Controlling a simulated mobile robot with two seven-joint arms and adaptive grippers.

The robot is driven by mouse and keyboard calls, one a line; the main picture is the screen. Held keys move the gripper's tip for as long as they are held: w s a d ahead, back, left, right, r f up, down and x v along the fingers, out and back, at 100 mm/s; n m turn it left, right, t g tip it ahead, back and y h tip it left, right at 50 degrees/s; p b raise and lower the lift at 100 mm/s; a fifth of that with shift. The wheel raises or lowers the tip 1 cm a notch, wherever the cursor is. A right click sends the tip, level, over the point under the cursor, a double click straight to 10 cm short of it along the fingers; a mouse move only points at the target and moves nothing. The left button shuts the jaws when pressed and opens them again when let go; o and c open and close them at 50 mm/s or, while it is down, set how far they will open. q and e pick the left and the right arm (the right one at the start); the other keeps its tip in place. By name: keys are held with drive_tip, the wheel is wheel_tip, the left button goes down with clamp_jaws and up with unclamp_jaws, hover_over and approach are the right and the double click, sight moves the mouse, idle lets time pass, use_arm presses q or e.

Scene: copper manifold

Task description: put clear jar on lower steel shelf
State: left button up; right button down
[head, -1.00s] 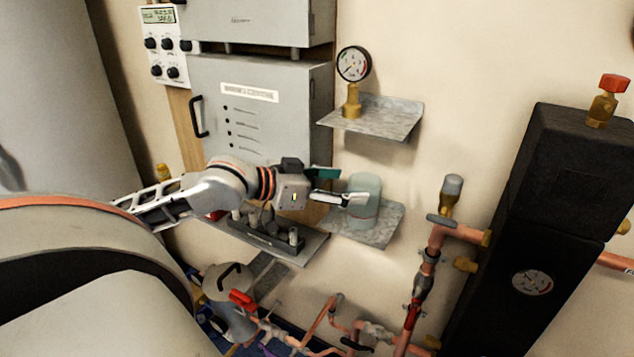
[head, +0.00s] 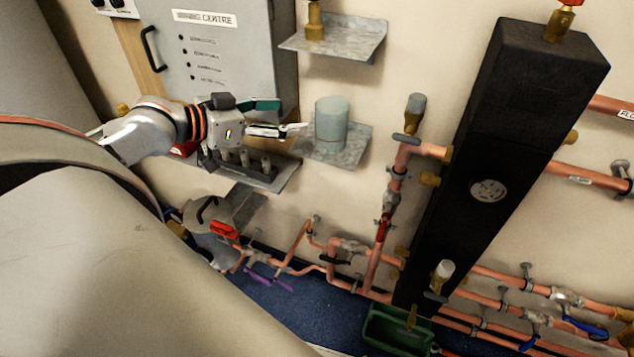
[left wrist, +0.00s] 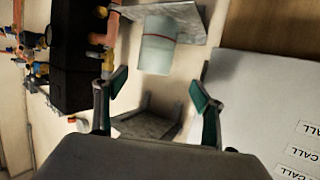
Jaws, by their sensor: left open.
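The clear jar (head: 332,123), a pale bluish cylinder, stands upright on the lower steel shelf (head: 349,150) against the wall. It also shows in the left wrist view (left wrist: 157,52), upside down, with the lower shelf (left wrist: 185,22) at the top of that picture. My left gripper (head: 289,115) is open and empty, just left of the jar, with a small gap between fingertips and jar. In the left wrist view the two teal-padded fingers (left wrist: 160,88) are spread wide, and the jar lies beyond them. My right gripper is not in view.
The upper steel shelf (head: 345,44) holds a brass fitting (head: 314,20) above the jar. A grey cabinet (head: 225,60) stands behind my left gripper, with a shelf of small fittings (head: 245,165) below it. Copper pipes and a black column (head: 500,150) are to the right.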

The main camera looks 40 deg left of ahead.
use_arm(q)
drive_tip(key=s+f+n+g+y, duration=0.1)
drive_tip(key=s+f+y, duration=0.15)
drive_tip(key=f, duration=0.95)
drive_tip(key=s+f+n+y, duration=0.1)
drive_tip(key=s+f, duration=0.2)
drive_tip(key=f, duration=0.8)
drive_tip(key=s+d+f+m+g, duration=0.1)
drive_tip(key=s+d+f, duration=0.3)
drive_tip(key=d+f, duration=0.4)
drive_tip(key=s+d+f+m+g+h, duration=0.1)
drive_tip(key=s+d+f, duration=0.3)
drive_tip(key=d+f, duration=0.4)
drive_tip(key=d, duration=0.6)
drive_tip(key=shift+s+m, duration=0.2)
drive_tip(key=shift+m, duration=0.1)
drive_tip(key=shift+h, duration=0.25)
drive_tip(key=shift+d, duration=0.1)
